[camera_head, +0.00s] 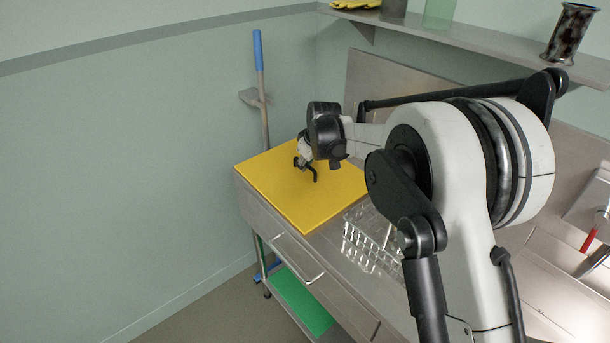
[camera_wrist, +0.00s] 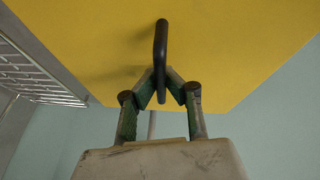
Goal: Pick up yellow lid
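The yellow lid (camera_head: 280,197) is a flat square sheet lying level on the left end of the steel unit. It fills much of the wrist view (camera_wrist: 235,40). A black bar handle (camera_wrist: 161,35) stands up from it; part of it also shows in the head view (camera_head: 313,175). My gripper (camera_head: 303,160) is over the middle of the lid at this handle. In the wrist view, the two green-and-black fingers of my gripper (camera_wrist: 161,76) close in on both sides of the handle and appear to touch it. The lid's underside is hidden.
A clear wire-like rack (camera_head: 372,240) stands on the steel top right of the lid. A blue-handled pole (camera_head: 259,60) leans at the wall behind. A shelf (camera_head: 470,42) holds several containers at upper right. A red-handled tool (camera_head: 590,237) lies far right.

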